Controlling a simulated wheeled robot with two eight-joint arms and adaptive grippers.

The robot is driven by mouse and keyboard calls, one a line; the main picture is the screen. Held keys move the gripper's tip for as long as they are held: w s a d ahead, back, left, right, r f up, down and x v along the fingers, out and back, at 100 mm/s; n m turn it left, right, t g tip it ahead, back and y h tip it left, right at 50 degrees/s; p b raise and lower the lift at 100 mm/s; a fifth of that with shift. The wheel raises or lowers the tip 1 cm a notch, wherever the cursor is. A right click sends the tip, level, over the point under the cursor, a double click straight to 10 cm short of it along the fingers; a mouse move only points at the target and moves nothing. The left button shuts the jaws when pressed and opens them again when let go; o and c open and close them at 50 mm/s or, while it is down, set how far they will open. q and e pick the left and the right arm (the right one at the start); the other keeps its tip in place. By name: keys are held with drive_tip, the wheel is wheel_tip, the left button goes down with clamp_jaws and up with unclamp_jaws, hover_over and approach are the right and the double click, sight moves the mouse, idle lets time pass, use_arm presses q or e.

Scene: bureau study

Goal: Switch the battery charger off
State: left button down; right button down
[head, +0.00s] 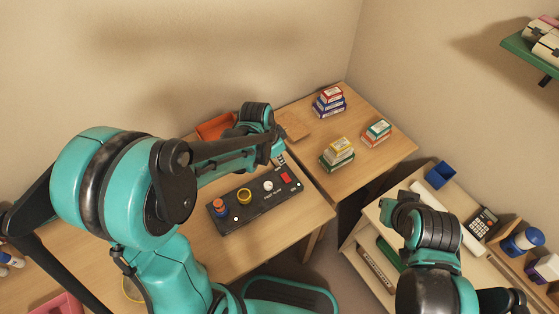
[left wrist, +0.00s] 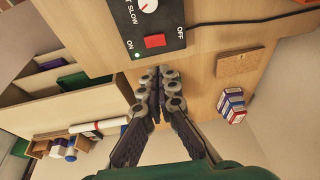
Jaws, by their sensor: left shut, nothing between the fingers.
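The battery charger is a long black panel (head: 253,206) on the left desk. It carries a red rocker switch (head: 286,178), a white dial and a yellow ring. In the left wrist view the red rocker (left wrist: 155,41) lies between the words ON and OFF. A small green light (left wrist: 137,56) shows beside ON. Which side of the rocker is pressed I cannot tell. My left gripper (head: 279,160) is shut and empty, near the switch end of the panel. Its fingertips (left wrist: 158,76) appear just off the panel's edge, apart from the rocker. My right gripper's fingers are hidden by its arm.
An orange tray (head: 214,127) and a cork mat (head: 294,126) lie behind the panel. Stacked boxes (head: 337,151) stand on the right part of the desk. A shelf unit at right holds a calculator (head: 482,223) and a blue box (head: 440,174). A black cable (left wrist: 250,18) leaves the panel.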

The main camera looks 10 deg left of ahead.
sight(285, 176)
use_arm(q)
drive_tip(key=b+x, duration=0.1)
drive_tip(key=x, duration=0.2)
drive_tip(key=b+x, duration=0.1)
drive_tip(key=x, duration=0.2)
drive_tip(key=b+x, duration=0.2)
drive_tip(key=x, duration=0.2)
drive_tip(key=shift+s+a+f, duration=0.15)
drive_tip(key=shift+s+a, duration=0.05)
drive_tip(key=shift+a, duration=0.15)
drive_tip(key=shift+f, duration=0.45)
drive_tip(key=shift+a, duration=0.1)
drive_tip(key=shift+f, duration=0.1)
drive_tip(key=shift+w+a+f+b, duration=0.15)
drive_tip(key=shift+f+b, duration=0.2)
drive_tip(key=shift+b, duration=0.25)
drive_tip(key=shift+r, duration=0.1)
